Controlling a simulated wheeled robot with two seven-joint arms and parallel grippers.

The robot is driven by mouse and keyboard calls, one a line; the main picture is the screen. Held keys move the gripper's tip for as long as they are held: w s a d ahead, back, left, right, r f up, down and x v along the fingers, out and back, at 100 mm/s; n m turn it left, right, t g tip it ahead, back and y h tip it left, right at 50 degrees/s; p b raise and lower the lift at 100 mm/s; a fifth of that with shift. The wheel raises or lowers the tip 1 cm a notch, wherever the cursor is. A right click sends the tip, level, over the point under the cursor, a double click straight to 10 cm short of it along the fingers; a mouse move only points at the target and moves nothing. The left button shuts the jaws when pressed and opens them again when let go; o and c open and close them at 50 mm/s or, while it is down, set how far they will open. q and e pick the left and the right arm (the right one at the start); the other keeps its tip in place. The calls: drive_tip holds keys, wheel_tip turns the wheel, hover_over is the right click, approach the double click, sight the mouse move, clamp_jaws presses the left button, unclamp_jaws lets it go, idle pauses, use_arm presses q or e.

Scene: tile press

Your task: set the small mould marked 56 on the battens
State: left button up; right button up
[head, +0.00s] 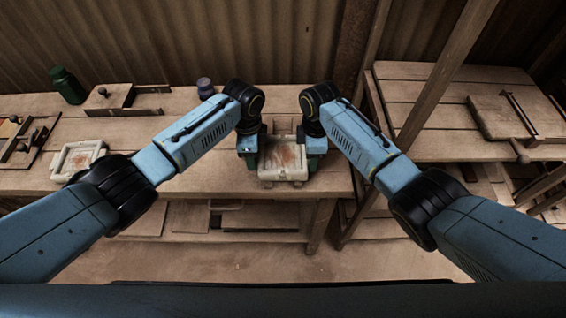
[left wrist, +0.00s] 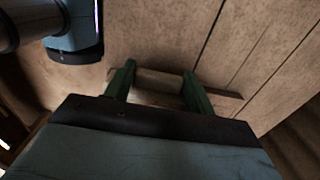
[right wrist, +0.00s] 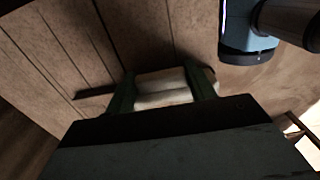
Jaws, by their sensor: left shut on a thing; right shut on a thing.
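A pale, worn square mould (head: 283,174) with a rusty-brown middle is at the front of the bench, between my two grippers. I cannot read any number on it. My left gripper (head: 257,150) is shut on its left side and my right gripper (head: 308,152) on its right side. In the left wrist view a pale part of the mould (left wrist: 158,86) sits between the green fingers. It also shows between the fingers in the right wrist view (right wrist: 162,88). A dark thin strip, perhaps a batten (left wrist: 228,96), lies beside it. I cannot tell whether the mould touches it.
A second pale mould (head: 78,158) lies at the bench's left. Behind it are a green bottle (head: 68,86) and a wooden board with a knob (head: 108,99). A purplish jar (head: 205,88) stands at the back. A wooden post (head: 440,75) and a second table (head: 425,138) are at the right.

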use_arm(q)
drive_tip(key=o, duration=1.5)
drive_tip(key=shift+c, duration=0.2)
use_arm(e)
drive_tip(key=o, duration=1.4)
drive_tip(key=shift+f, duration=0.1)
drive_tip(key=shift+o, duration=0.2)
use_arm(q)
wheel_tip(320, 180, up, 12)
use_arm(e)
wheel_tip(320, 180, up, 12)
use_arm(q)
drive_tip(key=shift+f, duration=0.1)
